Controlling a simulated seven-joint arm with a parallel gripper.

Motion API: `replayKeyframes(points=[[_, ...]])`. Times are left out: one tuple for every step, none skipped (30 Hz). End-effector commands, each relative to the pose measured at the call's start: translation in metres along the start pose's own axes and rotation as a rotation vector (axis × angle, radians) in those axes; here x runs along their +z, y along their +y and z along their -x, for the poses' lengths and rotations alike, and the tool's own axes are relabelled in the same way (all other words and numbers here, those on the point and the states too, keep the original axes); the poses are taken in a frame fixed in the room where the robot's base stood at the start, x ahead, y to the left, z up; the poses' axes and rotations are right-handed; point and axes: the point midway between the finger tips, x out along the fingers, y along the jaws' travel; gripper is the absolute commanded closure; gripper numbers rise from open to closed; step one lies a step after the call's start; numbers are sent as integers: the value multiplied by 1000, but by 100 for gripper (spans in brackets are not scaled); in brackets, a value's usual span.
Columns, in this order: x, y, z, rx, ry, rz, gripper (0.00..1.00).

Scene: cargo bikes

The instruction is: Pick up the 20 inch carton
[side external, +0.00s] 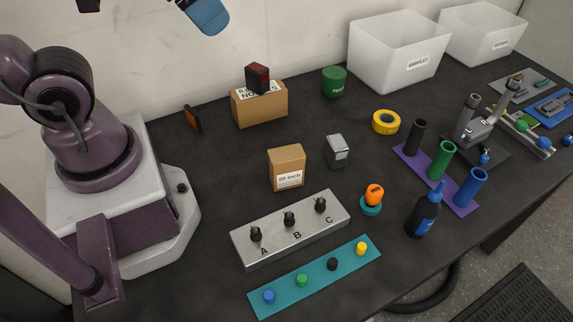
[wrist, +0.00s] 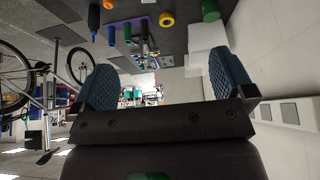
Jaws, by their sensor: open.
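The 20 inch carton (side external: 286,160) is a small brown box with a white "20 inch" label on its front. It stands upright on the dark table, behind the grey A-B-C panel, in the side external view. I do not see it in the wrist view. My gripper (wrist: 163,84) is open and empty, with its two blue ridged fingers wide apart in the wrist view.
A larger brown box (side external: 262,110) with a black-and-red item on top stands behind the carton. A small grey box (side external: 337,151) stands to its right. The A-B-C panel (side external: 290,235) lies in front. White bins (side external: 385,60) stand at the back.

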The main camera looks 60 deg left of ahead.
Motion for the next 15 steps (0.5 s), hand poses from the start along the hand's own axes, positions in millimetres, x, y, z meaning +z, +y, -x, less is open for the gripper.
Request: replayKeyframes(points=[[0, 2, -1, 2, -18, -23, 0], [-1, 2, -3, -1, -30, -33, 0], [-2, 3, -5, -4, -47, -49, 0], [-3, 3, -6, -6, -59, -61, 0], [-3, 4, -8, -7, -71, -72, 0], [-5, 5, -10, -10, -88, -90, 0], [-6, 6, -12, -13, -100, -103, 0], [-6, 6, -14, -15, -114, -118, 0], [-7, 8, -16, -17, -133, -138, 0], [-8, 8, -18, -21, -150, -155, 0], [-9, 10, -20, -24, -165, -173, 0], [-10, 11, -24, -27, -188, -198, 0], [-11, 12, -26, -31, -206, -218, 0], [-12, 14, -29, -35, -224, -240, 0], [-14, 16, -33, -40, -250, -269, 0]])
